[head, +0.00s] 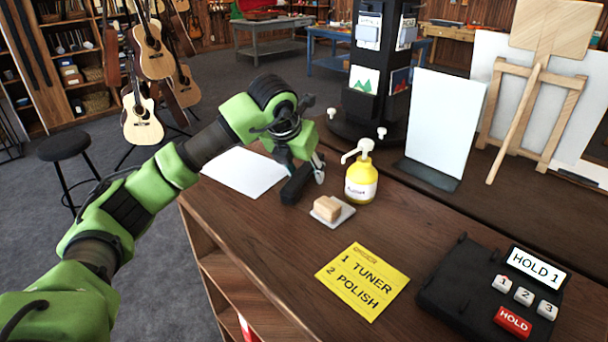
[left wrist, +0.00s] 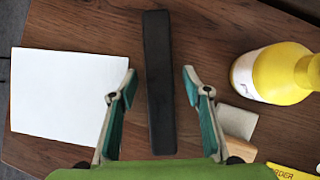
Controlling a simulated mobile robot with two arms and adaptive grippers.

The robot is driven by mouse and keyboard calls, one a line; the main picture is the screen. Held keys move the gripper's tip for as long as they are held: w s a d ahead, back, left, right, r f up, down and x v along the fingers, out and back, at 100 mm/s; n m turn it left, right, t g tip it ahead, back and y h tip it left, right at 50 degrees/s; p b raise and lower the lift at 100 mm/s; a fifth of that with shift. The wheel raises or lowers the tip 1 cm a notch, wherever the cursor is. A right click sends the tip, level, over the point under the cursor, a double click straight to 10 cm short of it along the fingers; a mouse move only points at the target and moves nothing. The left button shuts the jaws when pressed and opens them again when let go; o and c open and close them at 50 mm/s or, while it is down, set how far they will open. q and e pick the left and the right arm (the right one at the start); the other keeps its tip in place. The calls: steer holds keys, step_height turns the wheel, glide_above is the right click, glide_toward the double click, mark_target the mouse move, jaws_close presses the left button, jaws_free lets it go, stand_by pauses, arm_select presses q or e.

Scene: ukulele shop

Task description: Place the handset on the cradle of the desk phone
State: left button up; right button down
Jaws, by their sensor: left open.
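The black handset (head: 297,184) lies on the wooden counter near its left end, beside a white sheet. In the left wrist view the handset (left wrist: 159,85) runs lengthwise between my two open fingers, with a gap on each side. My left gripper (head: 306,168) is open, just above the handset, and hides part of it in the head view; its fingertips also show in the left wrist view (left wrist: 152,88). The black desk phone (head: 460,285) stands at the counter's right front, with an empty cradle area on its left and a HOLD 1 display. My right gripper is not seen.
A yellow pump bottle (head: 361,182) and a tan block on a small pale dish (head: 345,217) stand close right of the handset. A white sheet (head: 244,172) lies left. A white panel (head: 443,130) stands behind.

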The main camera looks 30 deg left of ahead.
arm_select(q)
steer(key=shift+f, duration=0.25)
stand_by(0.3)
jaws_close()
